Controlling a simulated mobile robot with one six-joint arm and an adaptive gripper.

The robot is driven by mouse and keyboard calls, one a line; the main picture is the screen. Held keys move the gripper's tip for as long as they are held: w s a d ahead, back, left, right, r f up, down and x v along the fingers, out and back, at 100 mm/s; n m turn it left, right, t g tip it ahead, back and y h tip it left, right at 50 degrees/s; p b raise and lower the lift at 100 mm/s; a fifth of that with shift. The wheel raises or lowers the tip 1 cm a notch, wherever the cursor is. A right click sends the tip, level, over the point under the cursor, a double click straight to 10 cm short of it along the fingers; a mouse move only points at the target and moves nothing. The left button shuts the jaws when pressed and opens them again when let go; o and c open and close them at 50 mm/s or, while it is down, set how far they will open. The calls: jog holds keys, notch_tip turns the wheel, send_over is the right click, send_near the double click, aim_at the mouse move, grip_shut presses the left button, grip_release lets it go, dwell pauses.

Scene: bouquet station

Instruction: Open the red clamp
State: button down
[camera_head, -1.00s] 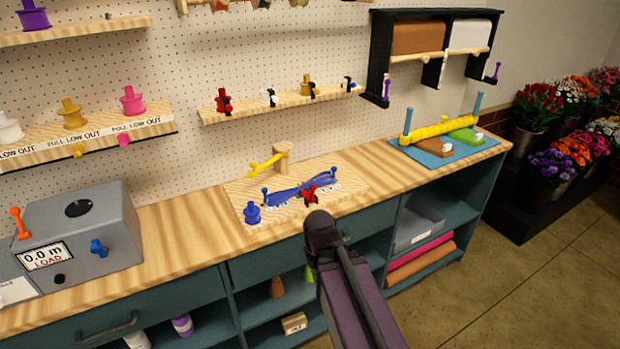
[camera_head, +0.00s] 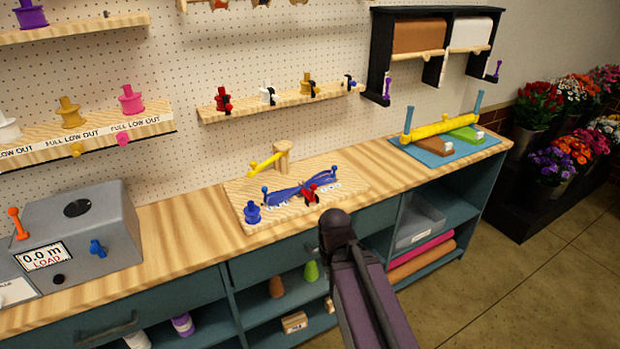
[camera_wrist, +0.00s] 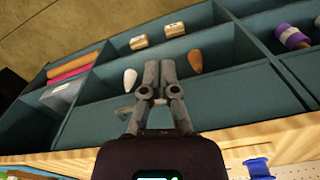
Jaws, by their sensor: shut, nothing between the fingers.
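The red clamp (camera_head: 312,192) sits on the blue ribbon bow (camera_head: 285,192) on the wooden work board (camera_head: 345,186). Dark parts show at its lower edge, but its jaws are too small to judge as open or shut. My arm reaches up from below, its end in front of the bench edge, just below and right of the clamp. In the wrist view my gripper (camera_wrist: 158,72) is shut and empty, its fingertips together in front of the open shelves. The clamp is not in the wrist view, and the gripper is apart from it.
A blue spool (camera_head: 252,213) stands on the board's left corner, with a wooden post (camera_head: 283,155) behind. A grey meter box (camera_head: 85,225) is at left, a blue mat (camera_head: 420,155) at right. Cones (camera_head: 311,271) stand on the shelf below.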

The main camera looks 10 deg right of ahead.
jog(key=w+a+r+n+t+p, duration=0.1)
jog(key=w+r+n+p, duration=0.1)
jog(key=w+r+p, duration=0.9)
jog(key=w+a+r+n+t+p, duration=0.1)
jog(key=w+r+n+p, duration=0.2)
jog(key=w+r+p, duration=0.9)
jog(key=w, duration=0.7)
jog(key=shift+w+n, duration=0.3)
jog(key=shift+f, duration=0.1)
jog(key=shift+s+d+f+b, duration=0.25)
jog(key=shift+f+b, duration=1.6)
jog(key=shift+b, duration=0.1)
jog(key=shift+s+d+f+b, duration=0.25)
jog(key=shift+f+b, duration=1.6)
jog(key=shift+b, duration=0.05)
jog(key=shift+s+d+f+b, duration=0.25)
jog(key=shift+f+b, duration=1.6)
jog(key=shift+b, duration=0.1)
jog(key=shift+s+d, duration=0.1)
jog(key=shift+d, duration=0.1)
